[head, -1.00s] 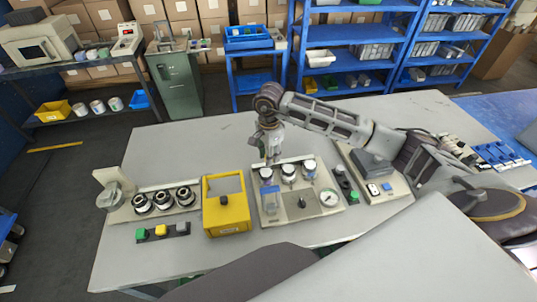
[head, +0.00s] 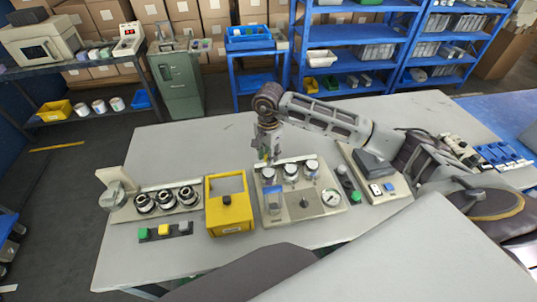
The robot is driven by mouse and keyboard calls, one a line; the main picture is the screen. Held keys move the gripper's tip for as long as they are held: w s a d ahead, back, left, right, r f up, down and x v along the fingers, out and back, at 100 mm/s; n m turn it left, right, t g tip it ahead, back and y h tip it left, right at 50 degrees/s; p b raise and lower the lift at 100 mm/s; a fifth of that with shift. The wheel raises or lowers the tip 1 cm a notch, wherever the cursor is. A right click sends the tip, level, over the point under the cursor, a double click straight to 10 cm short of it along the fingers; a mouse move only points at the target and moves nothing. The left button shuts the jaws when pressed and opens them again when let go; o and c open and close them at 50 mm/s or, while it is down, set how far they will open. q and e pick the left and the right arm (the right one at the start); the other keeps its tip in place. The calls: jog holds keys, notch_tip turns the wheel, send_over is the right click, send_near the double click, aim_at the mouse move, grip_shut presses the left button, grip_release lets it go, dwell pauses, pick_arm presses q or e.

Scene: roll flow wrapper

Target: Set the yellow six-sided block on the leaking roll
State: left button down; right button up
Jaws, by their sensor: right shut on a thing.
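My right gripper (head: 266,158) points down just behind the leftmost of three white-topped rolls on a pale panel (head: 300,210). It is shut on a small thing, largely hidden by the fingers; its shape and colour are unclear. The three rolls are the left roll (head: 268,174), the middle roll (head: 291,171) and the right roll (head: 312,166); I cannot tell which one leaks. A yellow piece (head: 163,230) sits in a dark strip between a green and a grey piece; its six sides are too small to make out. My left gripper is not in view.
A yellow open-framed box (head: 229,225) stands left of the panel. Further left is a fixture with three dark-and-silver spools (head: 166,198). A gauge (head: 331,197) is on the panel; a device with a dark top (head: 372,163) stands to its right. The table's back left is clear.

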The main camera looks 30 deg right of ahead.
jog(key=shift+f, duration=0.25)
